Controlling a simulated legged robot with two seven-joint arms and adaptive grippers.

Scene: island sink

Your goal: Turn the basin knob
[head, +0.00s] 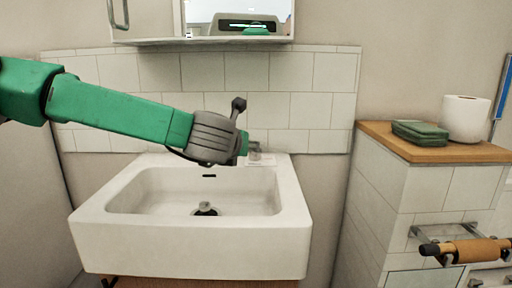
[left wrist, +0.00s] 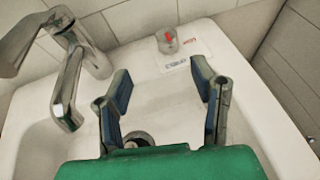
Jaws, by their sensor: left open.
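The basin knob (left wrist: 168,40) is a small grey metal knob with a red mark, on the back ledge of the white sink. It also shows in the head view (head: 254,150), just right of my left gripper (head: 240,127). In the left wrist view my left gripper (left wrist: 163,82) is open and empty, its two blue-padded fingers spread apart. The knob lies beyond the fingertips, between them in the picture, with no visible contact. A chrome faucet (left wrist: 78,75) stands left of the fingers; my gripper hides it in the head view. My right gripper is not in view.
The white sink (head: 190,240) has an empty bowl with a drain plug (head: 205,209). A mirror cabinet (head: 155,20) hangs above.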

